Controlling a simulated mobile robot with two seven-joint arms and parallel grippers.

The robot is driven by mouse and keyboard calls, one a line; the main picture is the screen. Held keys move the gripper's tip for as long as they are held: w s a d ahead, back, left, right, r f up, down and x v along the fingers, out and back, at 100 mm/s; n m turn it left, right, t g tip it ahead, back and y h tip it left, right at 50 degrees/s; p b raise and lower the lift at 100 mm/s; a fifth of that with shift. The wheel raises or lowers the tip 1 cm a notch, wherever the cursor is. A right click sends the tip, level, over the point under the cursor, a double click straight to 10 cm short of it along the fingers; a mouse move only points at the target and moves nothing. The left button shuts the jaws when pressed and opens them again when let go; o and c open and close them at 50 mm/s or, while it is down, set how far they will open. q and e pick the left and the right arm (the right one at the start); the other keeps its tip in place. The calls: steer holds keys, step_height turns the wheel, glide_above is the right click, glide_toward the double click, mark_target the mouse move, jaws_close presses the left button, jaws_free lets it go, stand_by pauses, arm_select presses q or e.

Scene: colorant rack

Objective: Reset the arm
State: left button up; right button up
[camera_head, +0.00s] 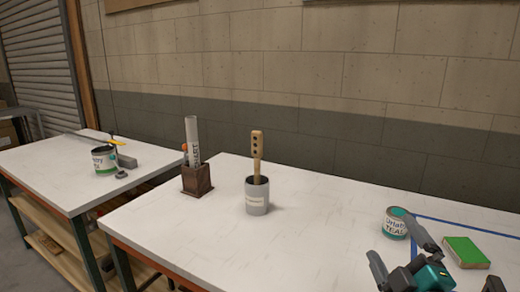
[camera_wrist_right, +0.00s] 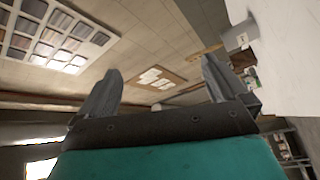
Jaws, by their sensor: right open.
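My right gripper (camera_head: 402,248) shows at the lower right of the head view, over the right table (camera_head: 300,245). Its two grey fingers are spread apart with nothing between them. My left gripper is not in view.
A green-topped block (camera_head: 466,251) lies right of the gripper, near blue tape lines (camera_head: 460,226). A grey cup (camera_head: 257,198) holds a wooden stick, and a brown holder (camera_head: 197,180) holds tubes. Another labelled can (camera_head: 104,160) is on the left table (camera_head: 60,182). The right table's middle is clear.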

steer(key=s+f+m+g+h, duration=0.1)
steer(key=s+f+m+g, duration=0.2)
steer(key=f, duration=0.1)
steer(key=s+d+f+m+g+h, duration=0.1)
steer(key=s+f+m+g, duration=0.2)
steer(key=s+f, duration=0.1)
steer(key=s+f+m+g+h, duration=0.1)
steer(key=s+f+m+g, duration=0.2)
steer(key=s+f, duration=0.1)
steer(key=shift+d+f+m+h, duration=0.3)
steer(key=shift+f+m, duration=0.1)
steer(key=shift+f, duration=0.35)
steer(key=s+a+f+m+g+y, duration=0.1)
steer(key=s+a+f+g+y, duration=0.2)
steer(key=s, duration=0.4)
steer(key=s+a+f+m+g, duration=0.1)
steer(key=s+a+f+g, duration=0.25)
steer(key=s, duration=0.25)
steer(key=w+a+f+n+t+y, duration=0.1)
steer(key=w+a+f+t+y, duration=0.1)
steer(key=w+f+t, duration=0.4)
steer(key=shift+w+a+f, duration=0.15)
steer(key=shift+w+f, duration=0.2)
steer(key=shift+f, duration=0.8)
steer(key=shift+t, duration=0.25)
